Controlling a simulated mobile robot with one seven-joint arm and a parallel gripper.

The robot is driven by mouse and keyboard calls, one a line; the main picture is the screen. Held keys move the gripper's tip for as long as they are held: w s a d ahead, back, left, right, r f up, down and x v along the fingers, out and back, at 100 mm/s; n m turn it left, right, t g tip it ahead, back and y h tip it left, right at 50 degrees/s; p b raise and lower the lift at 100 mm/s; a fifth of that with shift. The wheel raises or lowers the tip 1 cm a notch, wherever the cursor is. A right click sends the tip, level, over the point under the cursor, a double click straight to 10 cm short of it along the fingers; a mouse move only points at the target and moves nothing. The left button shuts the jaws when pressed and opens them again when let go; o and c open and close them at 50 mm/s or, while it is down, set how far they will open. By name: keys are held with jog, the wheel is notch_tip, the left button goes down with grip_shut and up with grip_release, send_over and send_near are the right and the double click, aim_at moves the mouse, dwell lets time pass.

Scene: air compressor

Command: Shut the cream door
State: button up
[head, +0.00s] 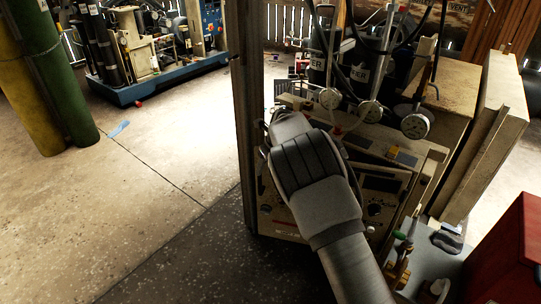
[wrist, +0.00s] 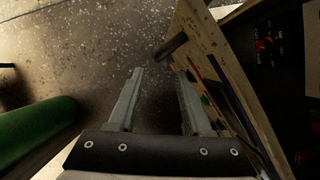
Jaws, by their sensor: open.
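A cream machine with a cream front panel (head: 283,221) carrying knobs and a dark display stands in the middle of the head view. My arm covers much of this front. A tall cream slab (head: 508,117) stands at an angle at the machine's right side. I cannot tell for sure which part is the cream door. In the wrist view my gripper (wrist: 160,74) is open and empty. A short dark handle (wrist: 171,47) sticks out just beyond the fingertips from a cream panel (wrist: 214,42). My gripper is hidden in the head view.
Gauges (head: 368,111) and hoses sit above the panel. A red box (head: 508,252) is at the lower right. Green (head: 57,70) and yellow (head: 24,95) cylinders stand at left. A dark post (head: 247,110) rises left of the machine.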

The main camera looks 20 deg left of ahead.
jog(key=v, duration=0.5)
jog(key=shift+s+d+r+p, duration=0.1)
jog(key=shift+d+r+p, duration=0.1)
jog(key=shift+r+p, duration=0.15)
